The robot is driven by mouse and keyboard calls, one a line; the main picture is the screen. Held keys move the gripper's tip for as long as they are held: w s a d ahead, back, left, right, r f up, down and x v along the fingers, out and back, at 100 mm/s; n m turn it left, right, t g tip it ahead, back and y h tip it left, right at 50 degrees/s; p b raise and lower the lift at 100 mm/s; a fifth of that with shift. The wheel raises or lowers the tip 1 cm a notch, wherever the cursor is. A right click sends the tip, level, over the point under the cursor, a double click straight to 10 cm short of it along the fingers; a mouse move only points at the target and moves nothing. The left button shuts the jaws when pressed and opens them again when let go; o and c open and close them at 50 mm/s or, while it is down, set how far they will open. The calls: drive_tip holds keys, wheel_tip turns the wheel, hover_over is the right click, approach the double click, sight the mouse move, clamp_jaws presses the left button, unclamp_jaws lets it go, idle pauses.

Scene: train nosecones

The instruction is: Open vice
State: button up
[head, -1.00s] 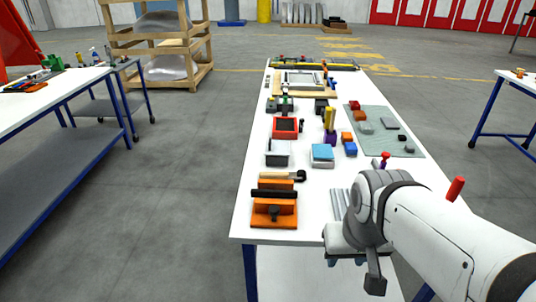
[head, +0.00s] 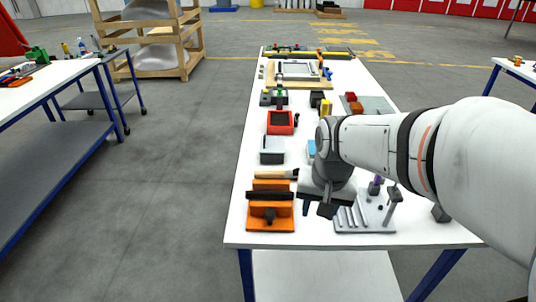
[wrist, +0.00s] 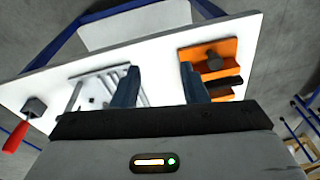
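The vice looks to be the orange block (head: 271,223) with a black bar across it and a dark knob on its front, near the front left corner of the white table (head: 240,229). It also shows at the upper right in the wrist view (wrist: 226,49), partly hidden by a finger. My gripper (head: 320,209) is just right of the vice and above the table, apart from it as far as I can see. In the wrist view its two blue fingers (wrist: 159,72) are spread with nothing between them. Whether the jaws of the vice are apart I cannot tell.
A grey ribbed fixture plate (head: 365,212) with upright pegs lies right of my gripper. A wooden-handled tool (head: 275,174) lies behind the vice. A grey box (head: 272,151) and a red tray (head: 280,122) stand farther back. My arm covers the table's right side.

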sight(270, 212)
drive_tip(key=w+a+f+m, duration=0.1)
drive_tip(key=w+a, duration=0.2)
drive_tip(key=w+a+f+m+g+p, duration=0.1)
drive_tip(key=w+a+f, duration=0.1)
drive_tip(key=w+a, duration=0.1)
drive_tip(key=w+a+f+m, duration=0.1)
drive_tip(key=w+a+f, duration=0.1)
drive_tip(key=w+a, duration=0.1)
drive_tip(key=shift+w+a+g+p, duration=0.3)
drive_tip(key=shift+w+a+p, duration=0.1)
drive_tip(key=shift+w, duration=0.45)
drive_tip(key=shift+a+f, duration=0.1)
drive_tip(key=shift+f, duration=0.15)
wheel_tip(270, 212, down, 7)
drive_tip(key=shift+w+a+f+p, duration=0.15)
drive_tip(key=shift+p, duration=0.2)
drive_tip(key=c, duration=0.7)
